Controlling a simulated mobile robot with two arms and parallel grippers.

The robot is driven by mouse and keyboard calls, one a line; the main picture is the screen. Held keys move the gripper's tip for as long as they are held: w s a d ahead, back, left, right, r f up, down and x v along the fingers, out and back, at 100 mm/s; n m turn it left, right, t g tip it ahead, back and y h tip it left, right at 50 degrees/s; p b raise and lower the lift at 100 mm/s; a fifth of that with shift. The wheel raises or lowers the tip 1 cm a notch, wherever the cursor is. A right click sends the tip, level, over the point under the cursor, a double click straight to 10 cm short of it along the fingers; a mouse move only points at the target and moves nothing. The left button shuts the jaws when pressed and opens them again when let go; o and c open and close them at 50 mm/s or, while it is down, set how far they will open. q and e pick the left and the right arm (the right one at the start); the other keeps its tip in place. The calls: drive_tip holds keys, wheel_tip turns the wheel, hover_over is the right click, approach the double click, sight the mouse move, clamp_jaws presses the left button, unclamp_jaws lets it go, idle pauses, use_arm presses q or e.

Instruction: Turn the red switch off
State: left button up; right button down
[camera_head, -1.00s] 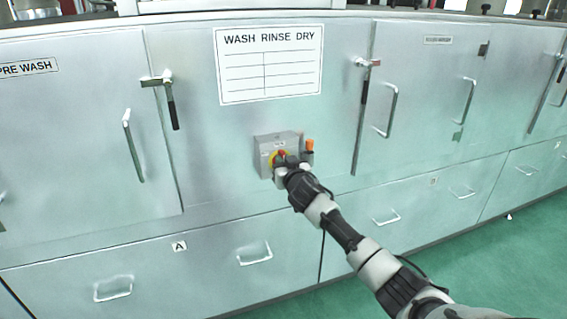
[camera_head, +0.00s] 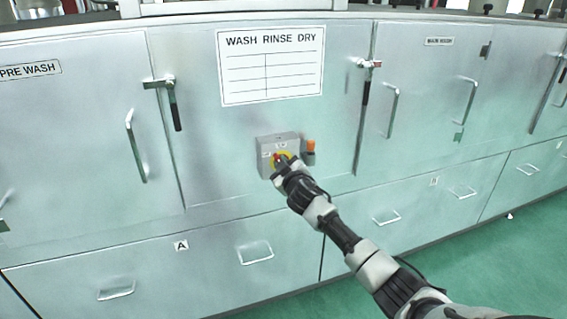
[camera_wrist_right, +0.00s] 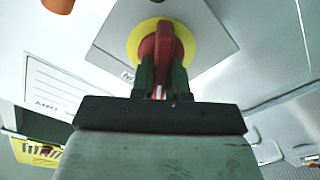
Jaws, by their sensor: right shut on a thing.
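The red switch (camera_wrist_right: 160,45) is a red rotary handle on a round yellow plate (camera_wrist_right: 134,42), fixed to a small grey box on the metal cabinet front. In the head view the box (camera_head: 268,146) sits below the white "WASH RINSE DRY" sign, and the switch (camera_head: 277,157) is partly hidden by my gripper. My right gripper (camera_wrist_right: 161,75) is at the switch, its two dark fingers on either side of the red handle, shut on it. In the head view my right gripper (camera_head: 283,162) comes in from the lower right. My left gripper is not in view.
An orange-topped holder (camera_head: 310,150) is fixed just right of the switch box. Door handles (camera_head: 135,145) and latches (camera_head: 172,100) stick out from the cabinet. Drawers with handles (camera_head: 255,253) lie below. Green floor (camera_head: 480,265) is open at the lower right.

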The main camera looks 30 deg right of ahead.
drive_tip(key=n, duration=0.5)
drive_tip(key=shift+a+f+n+p, duration=0.2)
drive_tip(key=shift+f+n+p, duration=0.05)
drive_tip(key=shift+n+p, duration=0.05)
drive_tip(key=n, duration=0.4)
drive_tip(key=shift+f+n, duration=0.25)
drive_tip(key=shift+n, duration=0.45)
drive_tip(key=c, duration=1.1)
unclamp_jaws()
drive_tip(key=v, duration=1)
drive_tip(key=shift+s, duration=0.35)
